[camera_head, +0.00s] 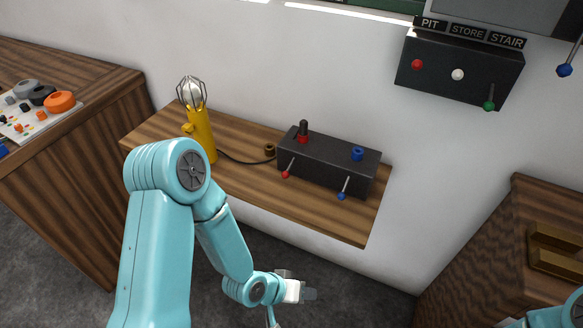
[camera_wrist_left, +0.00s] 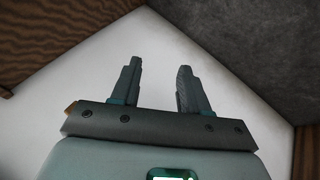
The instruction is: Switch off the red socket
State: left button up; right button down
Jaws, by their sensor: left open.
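A dark box (camera_head: 325,166) sits on a wooden shelf (camera_head: 245,183). The red socket (camera_head: 301,139) is on its top left, with a dark plug (camera_head: 304,126) standing in it. Below it, a red-tipped lever (camera_head: 286,173) on the front face slants downward. A blue socket (camera_head: 357,153) and a blue-tipped lever (camera_head: 342,194) are on the right of the box. My left gripper (camera_head: 307,293) is below the shelf's front edge, apart from the box. Its two fingers (camera_wrist_left: 158,88) are spread and empty in the left wrist view. My right gripper is out of view.
A yellow caged lamp (camera_head: 200,130) with a dark cable stands left of the box. A wall panel (camera_head: 459,72) with red, white and green knobs hangs upper right. Wooden cabinets flank the shelf (camera_head: 75,150), (camera_head: 500,240). Space before the shelf looks free.

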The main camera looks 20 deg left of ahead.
pick_arm(q)
jog(key=w+a+r+t+b, duration=0.4)
jog(key=w+b, duration=0.1)
jog(key=w, duration=0.2)
jog(key=m+t+y+b, duration=0.15)
jog(key=t+b, duration=0.65)
jog(key=b, duration=0.8)
send_near(286, 173)
jog(key=shift+m, duration=0.45)
jog(key=x, duration=0.6)
jog(key=f+b+x, duration=0.1)
jog(key=x, duration=0.3)
jog(key=shift+w+a, duration=0.15)
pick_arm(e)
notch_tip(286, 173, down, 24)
pick_arm(q)
grip_shut()
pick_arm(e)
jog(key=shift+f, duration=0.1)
